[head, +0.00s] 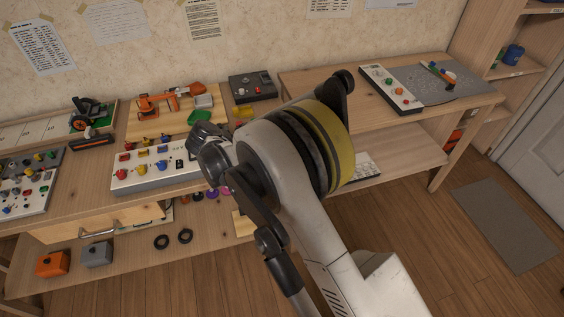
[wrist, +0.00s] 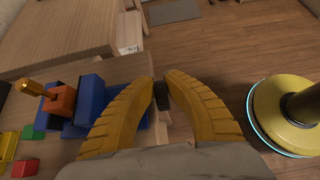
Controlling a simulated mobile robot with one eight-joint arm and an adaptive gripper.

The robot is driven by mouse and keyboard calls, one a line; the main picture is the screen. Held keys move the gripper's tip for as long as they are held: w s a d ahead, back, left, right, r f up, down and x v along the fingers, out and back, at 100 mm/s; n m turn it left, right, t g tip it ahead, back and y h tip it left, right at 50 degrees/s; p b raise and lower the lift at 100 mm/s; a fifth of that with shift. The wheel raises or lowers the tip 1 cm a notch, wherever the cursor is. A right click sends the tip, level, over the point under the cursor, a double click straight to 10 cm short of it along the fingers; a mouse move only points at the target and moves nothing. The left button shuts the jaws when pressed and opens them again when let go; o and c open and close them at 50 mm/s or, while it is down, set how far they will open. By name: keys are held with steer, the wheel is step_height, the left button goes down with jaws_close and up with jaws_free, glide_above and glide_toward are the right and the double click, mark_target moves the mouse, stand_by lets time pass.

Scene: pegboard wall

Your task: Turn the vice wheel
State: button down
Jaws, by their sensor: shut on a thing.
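In the wrist view a blue vice-like body (wrist: 92,92) with an orange block (wrist: 60,100) and a gold peg (wrist: 32,88) stands at the left, partly hidden by my left finger. My gripper (wrist: 161,92) points ahead with its two yellow fingers closed on a small dark piece (wrist: 161,97), which looks like the vice wheel. Most of that piece is hidden between the fingertips. In the head view my arm covers the gripper and the vice.
The wooden bench (head: 80,205) carries a white control panel (head: 150,172), an orange toy arm (head: 172,97) and a dark box (head: 253,87). Another panel (head: 392,88) lies on the right table. Coloured blocks (wrist: 30,145) lie left of my gripper. The floor (head: 400,225) at right is mostly clear.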

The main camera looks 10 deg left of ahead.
stand_by(0.4)
steer(key=c, duration=1.7)
jaws_free()
steer(key=v, duration=1.2)
